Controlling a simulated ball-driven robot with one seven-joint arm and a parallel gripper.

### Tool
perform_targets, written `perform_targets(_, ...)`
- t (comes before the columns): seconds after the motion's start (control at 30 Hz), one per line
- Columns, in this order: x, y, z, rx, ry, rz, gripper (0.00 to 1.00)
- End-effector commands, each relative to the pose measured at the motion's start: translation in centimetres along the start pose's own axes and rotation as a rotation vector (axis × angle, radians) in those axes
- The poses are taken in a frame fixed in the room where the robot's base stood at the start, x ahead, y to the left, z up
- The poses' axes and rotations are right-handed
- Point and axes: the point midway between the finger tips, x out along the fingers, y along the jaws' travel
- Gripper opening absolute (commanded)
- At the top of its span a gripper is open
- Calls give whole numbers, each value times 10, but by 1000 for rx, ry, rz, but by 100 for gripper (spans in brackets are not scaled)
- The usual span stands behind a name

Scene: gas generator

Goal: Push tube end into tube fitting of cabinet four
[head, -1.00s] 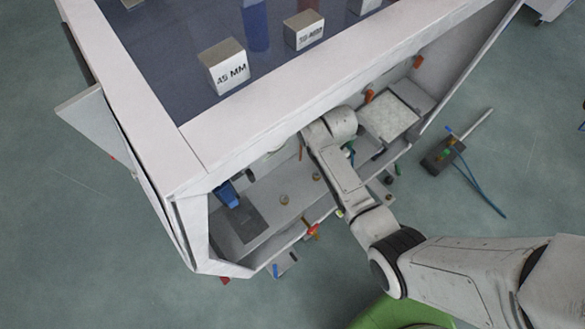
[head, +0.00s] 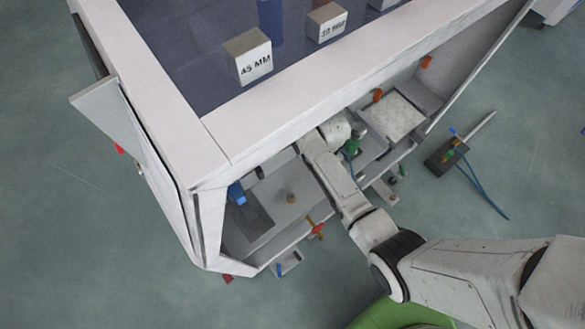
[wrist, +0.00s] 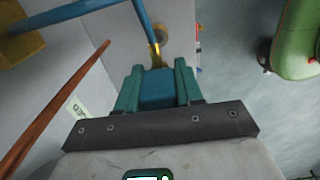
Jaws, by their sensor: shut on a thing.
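In the wrist view my gripper (wrist: 157,66) has teal fingers around a small yellow end piece (wrist: 156,56). A blue tube (wrist: 144,22) runs from this piece up out of the picture. A round brass-coloured fitting (wrist: 161,33) sits on the pale surface just beyond the fingertips. I cannot tell whether the tube end touches it. In the head view my arm reaches into the open front of the white cabinet (head: 300,130), and the gripper is hidden there. A similar brass fitting (head: 291,198) shows on the cabinet floor.
In the wrist view a reddish-brown rod (wrist: 62,95) slants along the left and a yellow block (wrist: 20,38) with a blue tube lies at the upper left. In the head view a dark box (head: 446,155) with tubing lies on the floor, right of the cabinet.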

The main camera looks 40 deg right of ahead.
Motion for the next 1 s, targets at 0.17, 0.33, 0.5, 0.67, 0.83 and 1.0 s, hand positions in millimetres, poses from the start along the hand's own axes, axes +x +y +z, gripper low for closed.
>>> perform_targets(0.17,0,0,0,0,0,1,0)
perform_targets(0.33,3,0,2,1,0,1,0)
perform_targets(0.5,10,0,7,2,0,1,0)
perform_targets(0.67,20,0,12,2,0,0,0)
perform_targets(0.83,25,0,17,1,-1,0,0)
perform_targets(1.0,25,0,17,0,-1,1,0)
